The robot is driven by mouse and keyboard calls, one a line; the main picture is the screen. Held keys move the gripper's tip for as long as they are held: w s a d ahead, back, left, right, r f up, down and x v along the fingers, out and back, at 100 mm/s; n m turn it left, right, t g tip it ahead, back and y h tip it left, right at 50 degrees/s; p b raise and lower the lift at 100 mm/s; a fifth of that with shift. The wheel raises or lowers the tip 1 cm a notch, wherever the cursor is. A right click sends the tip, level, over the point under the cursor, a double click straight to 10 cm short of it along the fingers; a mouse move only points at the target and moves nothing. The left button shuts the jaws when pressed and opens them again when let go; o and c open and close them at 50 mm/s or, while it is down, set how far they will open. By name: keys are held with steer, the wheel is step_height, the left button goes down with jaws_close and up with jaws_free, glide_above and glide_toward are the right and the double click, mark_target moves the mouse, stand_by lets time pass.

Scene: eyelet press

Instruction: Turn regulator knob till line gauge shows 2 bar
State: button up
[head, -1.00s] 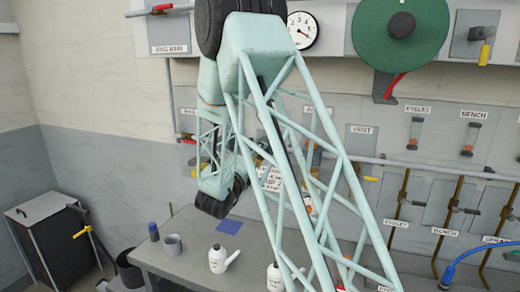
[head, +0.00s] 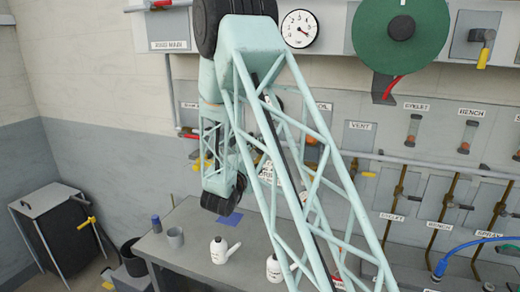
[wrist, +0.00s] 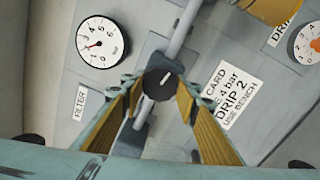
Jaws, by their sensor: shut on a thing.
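The dark round regulator knob (wrist: 159,84), with a short white mark on its face, sits between my fingertips in the wrist view. My gripper (wrist: 158,92) is shut on it, with yellow-brown finger pads on both sides. A white round gauge (wrist: 102,43) with a red needle is to the upper left of the knob. Its needle points to the left, toward the low numbers, but the exact value is too small to read surely. In the head view the knob and my fingertips are hidden behind my arm.
A card (wrist: 232,92) with "4 bar" and "DRIP 2" is right of the knob, beside a grey pipe (wrist: 180,30). A second gauge (wrist: 307,43) is at the right edge. The head view shows another gauge (head: 299,29), a bench (head: 185,250) with bottles and a blue hose (head: 465,250).

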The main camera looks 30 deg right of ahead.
steer(key=shift+r, duration=0.15)
steer(key=o, duration=0.8)
steer(key=shift+o, duration=0.2)
steer(key=shift+a, duration=0.1)
steer(key=v, duration=1.1)
steer(key=shift+s+a, duration=0.25)
steer(key=shift+s, duration=0.1)
